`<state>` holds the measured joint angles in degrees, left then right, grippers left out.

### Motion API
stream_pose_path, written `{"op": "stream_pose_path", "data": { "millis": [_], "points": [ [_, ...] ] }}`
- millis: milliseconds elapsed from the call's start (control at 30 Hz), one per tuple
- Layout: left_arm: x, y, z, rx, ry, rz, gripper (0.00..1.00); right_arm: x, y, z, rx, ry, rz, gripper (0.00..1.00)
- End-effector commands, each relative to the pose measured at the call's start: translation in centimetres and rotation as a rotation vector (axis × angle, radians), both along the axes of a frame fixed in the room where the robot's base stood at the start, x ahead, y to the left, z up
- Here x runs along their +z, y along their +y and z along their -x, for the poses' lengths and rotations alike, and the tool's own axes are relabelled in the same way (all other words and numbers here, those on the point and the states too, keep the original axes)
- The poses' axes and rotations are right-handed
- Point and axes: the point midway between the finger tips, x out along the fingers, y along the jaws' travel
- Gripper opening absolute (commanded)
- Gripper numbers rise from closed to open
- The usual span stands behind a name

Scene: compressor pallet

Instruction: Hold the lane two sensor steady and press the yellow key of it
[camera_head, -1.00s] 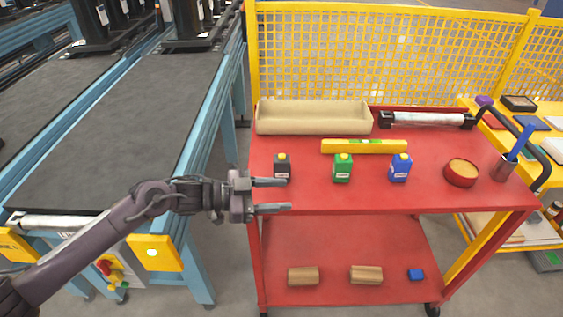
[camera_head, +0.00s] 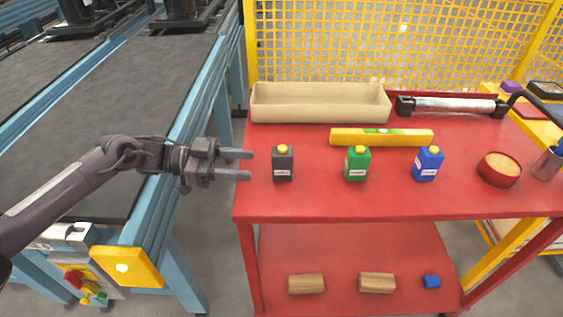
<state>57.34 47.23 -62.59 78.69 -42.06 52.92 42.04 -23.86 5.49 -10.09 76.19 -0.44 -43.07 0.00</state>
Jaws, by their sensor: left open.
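Three small box-shaped sensors with yellow keys on top stand upright in a row on the red cart's top: a black one (camera_head: 283,165), a green one (camera_head: 357,165) and a blue one (camera_head: 427,165). Each has a white label on its front, too small to read, so I cannot tell which is lane two. My left gripper (camera_head: 249,165) is open and empty, its fingers pointing right at the cart's left edge. It is apart from the black sensor, just left of it. My right gripper is not in view.
The red cart (camera_head: 310,202) also carries a beige tray (camera_head: 320,115), a yellow level (camera_head: 350,137), a roller (camera_head: 455,106) and a red bowl (camera_head: 498,175). Wooden blocks lie on its lower shelf. A conveyor (camera_head: 105,120) stands left, a yellow mesh fence (camera_head: 400,45) behind.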

Motion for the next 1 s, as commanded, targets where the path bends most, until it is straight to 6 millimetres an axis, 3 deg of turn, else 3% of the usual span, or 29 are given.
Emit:
{"op": "stream_pose_path", "data": {
  "millis": [300,500,1000],
  "points": [
    [-0.4,-4.8,0.1,-0.001,0.000,0.002,0.47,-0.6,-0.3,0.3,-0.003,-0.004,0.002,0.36],
    [-0.7,-7.0,0.0,-0.001,0.000,0.001,0.47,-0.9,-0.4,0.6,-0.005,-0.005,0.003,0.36],
    [-0.8,-8.1,0.0,0.001,0.000,0.000,0.47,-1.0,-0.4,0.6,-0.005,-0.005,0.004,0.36]
  ]
}}
